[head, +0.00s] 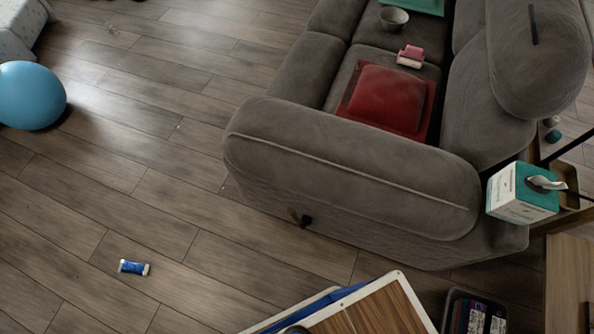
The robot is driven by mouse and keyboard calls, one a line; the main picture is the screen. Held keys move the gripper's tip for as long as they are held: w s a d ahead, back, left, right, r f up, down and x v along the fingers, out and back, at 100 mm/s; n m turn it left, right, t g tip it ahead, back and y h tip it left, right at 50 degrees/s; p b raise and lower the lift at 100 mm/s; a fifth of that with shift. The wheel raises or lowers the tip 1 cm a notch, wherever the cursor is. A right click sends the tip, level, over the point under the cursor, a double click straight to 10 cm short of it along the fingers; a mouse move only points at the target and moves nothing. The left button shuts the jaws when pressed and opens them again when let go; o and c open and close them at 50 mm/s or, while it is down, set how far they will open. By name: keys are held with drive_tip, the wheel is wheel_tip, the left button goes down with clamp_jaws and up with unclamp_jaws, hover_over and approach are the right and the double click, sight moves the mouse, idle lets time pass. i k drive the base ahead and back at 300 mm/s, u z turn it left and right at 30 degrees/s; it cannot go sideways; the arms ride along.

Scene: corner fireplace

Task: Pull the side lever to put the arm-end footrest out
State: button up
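A grey recliner sofa (345,165) stands at the centre right, with its arm end toward me and its front to the left. A small dark side lever (305,220) sticks out low on the outer side of the arm. The front panel of the arm-end seat (307,72) stands upright against the seat, so the footrest looks folded in; the arm hides its lower part. My gripper is not in view. A dark rounded piece shows at the bottom edge, but I cannot tell what it is.
A wood-topped, white-edged board or table (375,308) and a black bin (473,312) stand at the bottom. A tissue box (522,192) is right. Floor before the sofa is clear.

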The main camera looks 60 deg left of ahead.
sight(291, 213)
drive_tip(key=k, duration=1)
drive_tip(key=u, duration=1.35)
drive_tip(key=i, duration=0.5)
drive_tip(key=z, duration=1.8)
drive_tip(key=k, duration=1.15)
drive_tip(key=u, duration=1.25)
drive_tip(key=i, duration=0.5)
drive_tip(key=u, duration=0.05)
